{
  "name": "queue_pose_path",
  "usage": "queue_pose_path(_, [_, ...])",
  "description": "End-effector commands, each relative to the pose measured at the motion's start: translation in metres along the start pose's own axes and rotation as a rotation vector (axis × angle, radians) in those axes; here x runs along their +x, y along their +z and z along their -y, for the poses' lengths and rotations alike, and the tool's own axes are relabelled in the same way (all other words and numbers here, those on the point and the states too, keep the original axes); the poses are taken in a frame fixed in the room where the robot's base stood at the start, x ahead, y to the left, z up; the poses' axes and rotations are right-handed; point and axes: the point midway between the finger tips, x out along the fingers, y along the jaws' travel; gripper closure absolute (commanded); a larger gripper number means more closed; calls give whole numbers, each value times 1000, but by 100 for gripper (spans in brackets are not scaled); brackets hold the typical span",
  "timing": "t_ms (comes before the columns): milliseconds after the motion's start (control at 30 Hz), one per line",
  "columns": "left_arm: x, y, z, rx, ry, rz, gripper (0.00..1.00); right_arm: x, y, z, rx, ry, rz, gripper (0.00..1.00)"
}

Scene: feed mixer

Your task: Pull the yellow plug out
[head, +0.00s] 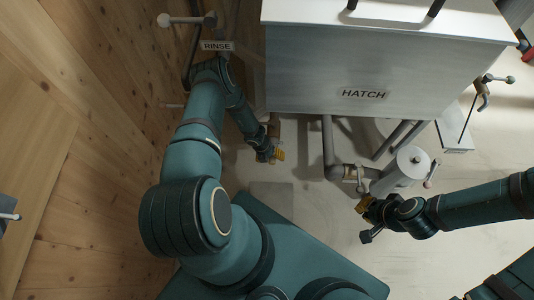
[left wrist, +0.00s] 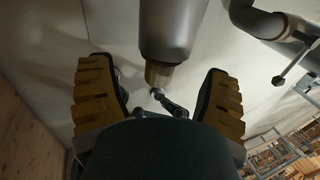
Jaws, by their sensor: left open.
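No plainly yellow plug can be told apart. In the left wrist view, a grey pipe (left wrist: 172,30) ends in a tan, brass-like fitting (left wrist: 159,75) with a small dark lever (left wrist: 172,105) at its tip. I cannot tell whether this fitting is the plug. My left gripper (head: 270,152) is below the left front corner of the hatch box in the head view. Its yellow-padded fingers (left wrist: 160,100) are wide apart, one on each side of the fitting, with nothing gripped. My right gripper (head: 368,212) is at the right, near a grey cylinder; its opening is unclear.
The metal box marked HATCH (head: 360,92) stands above both grippers. A bent grey pipe (head: 331,150) runs to the grey cylinder (head: 408,168) at the right. A wooden wall (head: 90,120) and the RINSE label (head: 216,46) are at the left. Pale floor (head: 310,215) lies clear between the arms.

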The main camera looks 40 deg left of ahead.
Motion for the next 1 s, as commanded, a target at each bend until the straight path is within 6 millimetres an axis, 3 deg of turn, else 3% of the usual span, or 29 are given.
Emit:
queue_pose_path(200, [20,0,0,1,0,0,22,7,3,-2,-2,-1,6,100])
queue_pose_path(567, [23,0,0,1,0,0,22,7,3,-2,-2,-1,8,100])
queue_pose_path(800, [22,0,0,0,0,1,100,7,3,-2,-2,-1,8,100])
queue_pose_path(867, [22,1,0,1,0,1,100,7,3,-2,-2,-1,8,100])
queue_pose_path(900, [22,1,0,1,0,2,72,7,3,-2,-2,-1,8,100])
queue_pose_path(1000, [22,2,0,1,0,3,100,7,3,-2,-2,-1,8,100])
